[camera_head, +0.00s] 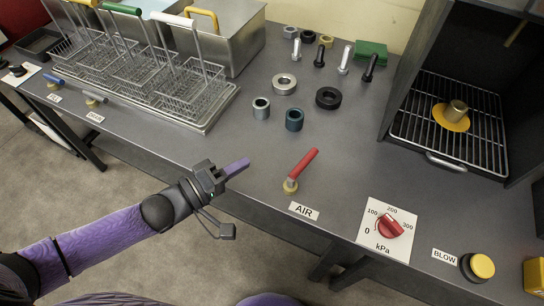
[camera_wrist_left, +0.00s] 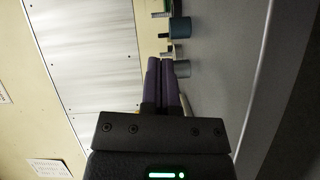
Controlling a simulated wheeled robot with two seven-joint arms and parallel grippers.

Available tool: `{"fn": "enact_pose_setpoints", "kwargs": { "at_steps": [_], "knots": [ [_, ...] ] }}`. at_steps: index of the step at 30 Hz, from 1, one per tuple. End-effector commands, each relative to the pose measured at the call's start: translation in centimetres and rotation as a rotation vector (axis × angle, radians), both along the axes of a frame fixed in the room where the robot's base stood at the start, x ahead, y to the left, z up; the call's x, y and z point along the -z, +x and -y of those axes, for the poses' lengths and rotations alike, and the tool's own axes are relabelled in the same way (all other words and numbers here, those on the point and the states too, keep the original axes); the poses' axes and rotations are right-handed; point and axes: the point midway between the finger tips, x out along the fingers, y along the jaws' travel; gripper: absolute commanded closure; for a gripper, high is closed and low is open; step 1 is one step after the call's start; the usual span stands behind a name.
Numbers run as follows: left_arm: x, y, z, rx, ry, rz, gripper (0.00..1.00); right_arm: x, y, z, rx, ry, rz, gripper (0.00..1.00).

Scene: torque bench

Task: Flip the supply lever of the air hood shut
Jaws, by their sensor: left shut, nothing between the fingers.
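The red supply lever (camera_head: 304,165) stands on a brass-coloured pivot near the bench's front edge, above the AIR label (camera_head: 304,211). Its handle points up and right in the head view. My left gripper (camera_head: 238,168) is to the left of the lever, clear of it, with its purple fingers together and empty. The fingers (camera_wrist_left: 160,75) also show pressed together in the left wrist view, where I cannot make out the lever. The dark hood (camera_head: 410,90) with a wire rack is at the right. My right gripper is out of view.
A pressure dial with a red knob (camera_head: 389,226) and a yellow BLOW button (camera_head: 481,266) are right of the lever. Metal rings and bolts lie behind it, including a teal ring (camera_head: 294,119). Wire baskets (camera_head: 135,70) are at the left. Bench around the lever is clear.

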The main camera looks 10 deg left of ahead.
Motion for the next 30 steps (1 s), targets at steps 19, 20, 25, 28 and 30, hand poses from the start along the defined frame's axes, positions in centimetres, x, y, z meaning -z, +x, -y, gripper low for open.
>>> {"fn": "enact_pose_setpoints", "kwargs": {
  "at_steps": [19, 20, 25, 28, 30],
  "knots": [
    [1.2, 5.2, 8.9, 0.001, -0.003, -0.001, 1.00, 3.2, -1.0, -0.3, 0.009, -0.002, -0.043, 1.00],
    [1.2, 5.1, 9.1, 0.001, -0.003, 0.000, 1.00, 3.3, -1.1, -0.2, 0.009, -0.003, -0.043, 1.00],
    [1.3, 4.8, 9.6, 0.000, 0.001, 0.001, 1.00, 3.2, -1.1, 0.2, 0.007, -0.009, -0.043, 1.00],
    [1.2, 4.8, 9.6, 0.000, 0.001, 0.001, 1.00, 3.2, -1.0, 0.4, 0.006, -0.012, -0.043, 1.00],
    [1.2, 4.8, 9.6, 0.000, 0.001, 0.001, 1.00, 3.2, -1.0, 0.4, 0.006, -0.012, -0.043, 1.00]
  ]
}}
